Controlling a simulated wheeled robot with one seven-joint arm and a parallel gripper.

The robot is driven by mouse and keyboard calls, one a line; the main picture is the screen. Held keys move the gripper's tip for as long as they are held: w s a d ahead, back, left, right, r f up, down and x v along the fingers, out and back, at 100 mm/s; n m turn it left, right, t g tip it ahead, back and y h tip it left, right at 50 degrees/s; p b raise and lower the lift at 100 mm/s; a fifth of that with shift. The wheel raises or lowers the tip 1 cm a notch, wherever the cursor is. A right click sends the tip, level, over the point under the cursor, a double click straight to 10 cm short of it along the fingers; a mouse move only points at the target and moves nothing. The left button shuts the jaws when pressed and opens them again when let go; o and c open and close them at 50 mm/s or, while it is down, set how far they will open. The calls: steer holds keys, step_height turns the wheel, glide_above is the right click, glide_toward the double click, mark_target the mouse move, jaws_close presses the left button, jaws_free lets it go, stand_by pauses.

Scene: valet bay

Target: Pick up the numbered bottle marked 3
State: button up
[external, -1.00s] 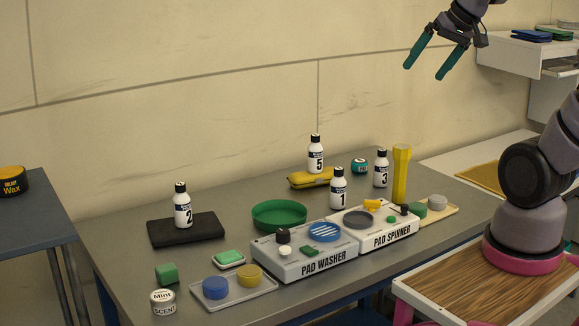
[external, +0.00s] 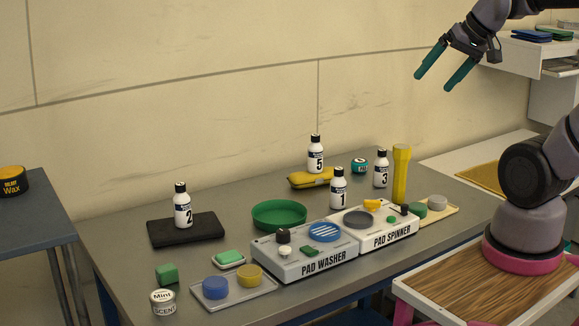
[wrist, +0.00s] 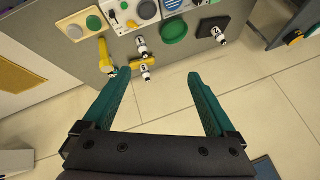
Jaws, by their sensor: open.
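The bottle marked 3 (external: 381,169) is white with a dark cap and stands upright on the grey table's back right part, left of a yellow torch. In the wrist view I cannot clearly make it out; my left finger covers part of the area near the torch. My gripper (external: 433,82) is open and empty, high above the table and to the upper right of the bottle. Its two teal fingers are spread wide in the wrist view (wrist: 158,75).
Close to the bottle are the yellow torch (external: 401,174), a teal tin (external: 360,166), bottle 1 (external: 338,188) and bottle 5 (external: 316,154) by a yellow cloth (external: 310,178). The pad spinner (external: 375,229) lies in front. Bottle 2 (external: 182,207) stands far left.

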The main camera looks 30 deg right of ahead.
steer(key=w+d+n+g+h, duration=0.1)
steer(key=w+d+n, duration=0.15)
steer(key=w, duration=0.45)
steer(key=w+d+n+g, duration=0.1)
steer(key=w+d+n, duration=0.1)
steer(key=w+n, duration=0.3)
steer(key=n+g+h, duration=0.1)
steer(key=n+g, duration=0.4)
steer(key=n, duration=1)
glide_above(381, 173)
steer(key=w+d, duration=0.2)
step_height(381, 173, down, 30)
steer(key=shift+w+r, duration=0.1)
steer(key=shift+r, duration=0.15)
steer(key=shift+n, duration=0.25)
step_height(381, 173, down, 6)
steer(key=shift+d+r, duration=0.15)
steer(key=f, duration=0.4)
steer(key=shift+s+a+f, duration=0.25)
steer(key=shift+a+f, duration=0.1)
steer(key=shift+f, duration=0.55)
jaws_close()
